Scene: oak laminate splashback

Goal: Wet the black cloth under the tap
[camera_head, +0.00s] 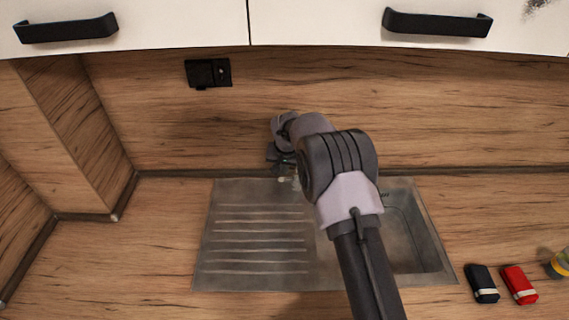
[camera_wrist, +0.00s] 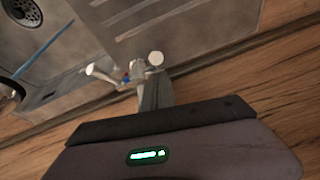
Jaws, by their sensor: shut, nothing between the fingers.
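The black cloth (camera_head: 481,283) is a small bundle with a pale band, lying on the worktop right of the sink. It is not in the wrist view. The tap (camera_wrist: 126,79) stands at the sink's back edge, with pale knob-like ends and a red and blue mark. In the head view my arm and gripper hide most of it. My gripper (camera_head: 283,160) is shut and empty, right at the tap; its fingers (camera_wrist: 153,88) overlap the tap in the wrist view. I cannot tell whether they touch. A thin blue streak (camera_wrist: 45,48), possibly running water, crosses the sink.
The steel sink has a ribbed drainer (camera_head: 255,240) at left and a basin (camera_head: 405,235), partly behind my arm, at right. A red bundle (camera_head: 519,284) lies beside the black cloth, and a yellow item (camera_head: 560,264) at the right edge. Cupboards (camera_head: 160,25) overhang above.

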